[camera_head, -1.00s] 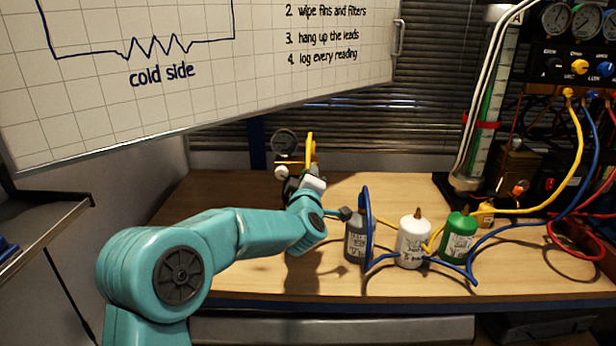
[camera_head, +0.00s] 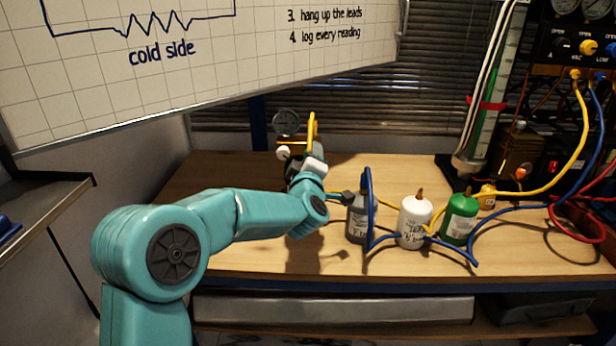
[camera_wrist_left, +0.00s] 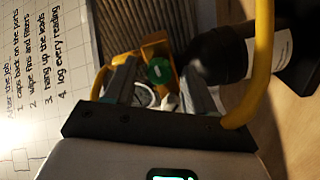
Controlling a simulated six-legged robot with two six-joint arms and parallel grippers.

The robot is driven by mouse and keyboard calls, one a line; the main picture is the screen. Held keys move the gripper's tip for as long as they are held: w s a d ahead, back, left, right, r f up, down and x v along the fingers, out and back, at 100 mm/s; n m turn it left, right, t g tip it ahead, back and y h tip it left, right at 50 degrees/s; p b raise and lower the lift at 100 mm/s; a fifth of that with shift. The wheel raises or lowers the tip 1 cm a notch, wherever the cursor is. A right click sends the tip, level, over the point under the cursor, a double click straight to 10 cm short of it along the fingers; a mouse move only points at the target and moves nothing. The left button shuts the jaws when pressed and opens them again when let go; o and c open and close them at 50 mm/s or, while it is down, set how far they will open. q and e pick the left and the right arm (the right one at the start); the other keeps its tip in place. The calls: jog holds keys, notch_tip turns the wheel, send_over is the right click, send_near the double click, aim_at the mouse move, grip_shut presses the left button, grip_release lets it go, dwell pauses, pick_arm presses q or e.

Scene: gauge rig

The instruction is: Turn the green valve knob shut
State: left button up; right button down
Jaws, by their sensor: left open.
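The green knob (camera_wrist_left: 159,70) shows in the left wrist view, with a yellow body around it. It lies between the two spread fingers of my left gripper (camera_wrist_left: 158,84). The fingers look apart from it on both sides, though I cannot tell how deep they reach. In the head view my left gripper (camera_head: 300,168) is at the far side of the bench, by a round gauge (camera_head: 286,123) and a yellow loop (camera_head: 311,130). The green knob is hidden there behind my wrist. My right gripper is in neither view.
A grey bottle (camera_head: 357,222), a white bottle (camera_head: 414,222) and a green bottle (camera_head: 459,220) stand right of my arm, with a blue hose (camera_head: 367,205) among them. A manifold with hoses is at the right. Wooden bench (camera_head: 270,262) in front is clear. A whiteboard (camera_head: 210,70) hangs above.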

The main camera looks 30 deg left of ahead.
pick_arm(q)
jog(key=b+v, duration=0.1)
jog(key=v, duration=1.4)
jog(key=shift+s, duration=0.1)
